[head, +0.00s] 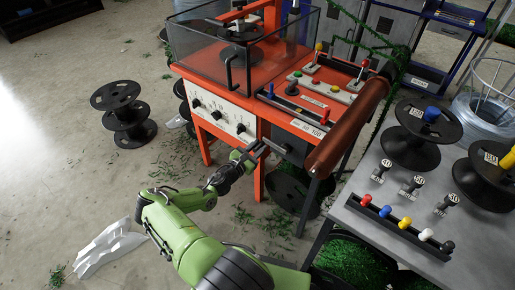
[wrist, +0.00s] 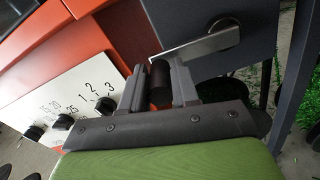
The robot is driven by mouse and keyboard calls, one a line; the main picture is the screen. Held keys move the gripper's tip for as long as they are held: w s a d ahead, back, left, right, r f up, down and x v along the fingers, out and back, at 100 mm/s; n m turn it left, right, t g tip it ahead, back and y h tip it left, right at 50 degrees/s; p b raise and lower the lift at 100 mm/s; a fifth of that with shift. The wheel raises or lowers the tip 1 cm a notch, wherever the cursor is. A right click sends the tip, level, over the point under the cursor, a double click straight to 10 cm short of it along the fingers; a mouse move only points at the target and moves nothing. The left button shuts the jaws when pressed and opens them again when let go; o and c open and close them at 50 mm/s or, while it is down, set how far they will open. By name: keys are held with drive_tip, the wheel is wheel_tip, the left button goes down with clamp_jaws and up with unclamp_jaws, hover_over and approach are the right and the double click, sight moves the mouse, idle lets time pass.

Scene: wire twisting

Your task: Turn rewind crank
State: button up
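The rewind crank is on the dark grey box at the front right of the orange machine (head: 262,82). In the wrist view its bare metal arm (wrist: 205,45) runs from a dark hub at the right down to a black cylindrical handle (wrist: 160,76). My gripper (head: 264,148) is at the crank, and the handle lies between its two fingers in the wrist view (wrist: 160,88). The fingers stand very close on both sides of the handle. I cannot tell whether both press on it. In the head view the gripper partly hides the crank.
A white panel with black knobs (head: 220,112) is left of the crank. A brown roll (head: 348,128) slopes at the right, near a grey table (head: 375,225) with spools and coloured handles. Black spools (head: 126,112) stand on the floor at left. Open floor lies left of my arm.

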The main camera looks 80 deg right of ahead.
clamp_jaws()
drive_tip(key=shift+r, duration=0.1)
drive_tip(key=shift+s+r+m+p, duration=0.1)
drive_tip(key=shift+r+m+p, duration=0.2)
drive_tip(key=shift+r+m, duration=0.6)
drive_tip(key=m, duration=0.1)
drive_tip(key=r+m, duration=0.2)
drive_tip(key=shift+s+a+m, duration=0.25)
drive_tip(key=shift+s+m, duration=0.05)
drive_tip(key=shift+s, duration=0.1)
drive_tip(key=shift+s+a+r+m+p, duration=0.15)
drive_tip(key=shift+s+r+m+p, duration=0.35)
drive_tip(key=shift+m, duration=0.5)
drive_tip(key=shift+s+a+r, duration=0.1)
drive_tip(key=shift+s+r, duration=0.1)
drive_tip(key=shift+r, duration=0.15)
drive_tip(key=shift+s+r+p, duration=0.1)
drive_tip(key=shift+s+p, duration=0.1)
drive_tip(key=shift+p, duration=0.1)
drive_tip(key=shift+o, duration=2.4)
unclamp_jaws()
drive_tip(key=shift+a, duration=0.1)
